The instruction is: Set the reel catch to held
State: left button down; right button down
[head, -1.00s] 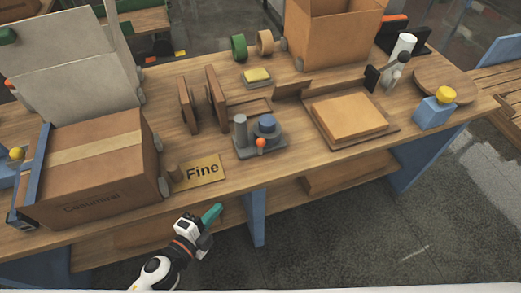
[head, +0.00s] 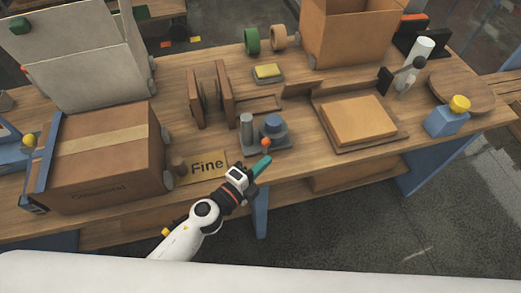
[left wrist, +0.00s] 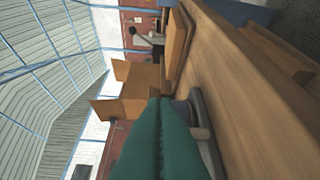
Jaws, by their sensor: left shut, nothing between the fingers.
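A small grey fixture (head: 277,146) stands near the table's front edge. It has a grey post (head: 246,131), a blue-grey round knob (head: 273,124) and a small orange-tipped lever (head: 266,142). I cannot tell for sure which part is the reel catch. My left gripper (head: 262,163), with teal fingers, is shut and empty just in front of the fixture, close to the orange tip. In the left wrist view the shut fingers (left wrist: 160,140) cover part of the grey fixture base (left wrist: 207,130). My right gripper is out of view.
A tray with a tan block (head: 358,121) is to the right. Bare tabletop lies between the fixture and tray.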

aim_at(265, 145)
pick_arm(q)
jog(key=shift+w+a+f, duration=0.15)
jog(key=shift+w+a, duration=0.05)
jog(key=shift+w, duration=0.65)
jog(key=shift+w+a+f, duration=0.1)
jog(key=shift+w+a, duration=0.1)
jog(key=shift+w, duration=0.6)
jog(key=w+r+p, duration=0.1)
jog(key=p, duration=0.2)
jog(key=shift+a+n+g, duration=0.1)
jog(key=shift+n+g, duration=0.2)
jog(key=shift+n, duration=0.1)
jog(key=shift+w+a+f+y+p, duration=0.1)
jog(key=shift+w+f+y+p, duration=0.15)
jog(key=shift+p, duration=0.4)
jog(key=shift+s, duration=0.1)
